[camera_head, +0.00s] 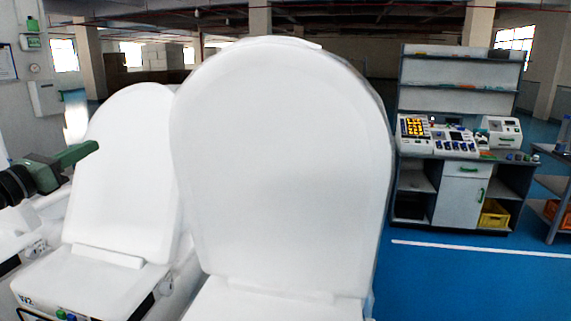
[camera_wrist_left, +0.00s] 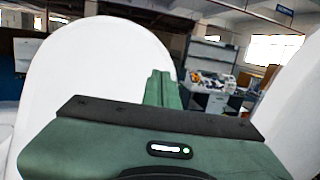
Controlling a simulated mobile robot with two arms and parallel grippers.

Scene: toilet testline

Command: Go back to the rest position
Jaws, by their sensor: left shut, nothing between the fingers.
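My left gripper (camera_head: 88,151) comes in from the left in the head view. Its green fingers are shut with nothing between them. It is in front of the left white toilet (camera_head: 125,180), whose lid stands raised. In the left wrist view the shut green fingers (camera_wrist_left: 160,88) point up past a raised white lid (camera_wrist_left: 95,65). My right gripper is in neither view.
A second toilet with a raised white lid (camera_head: 285,170) fills the middle of the head view. A workbench (camera_head: 465,170) with instruments and shelves stands at the back right. Blue floor (camera_head: 430,285) is open at the lower right.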

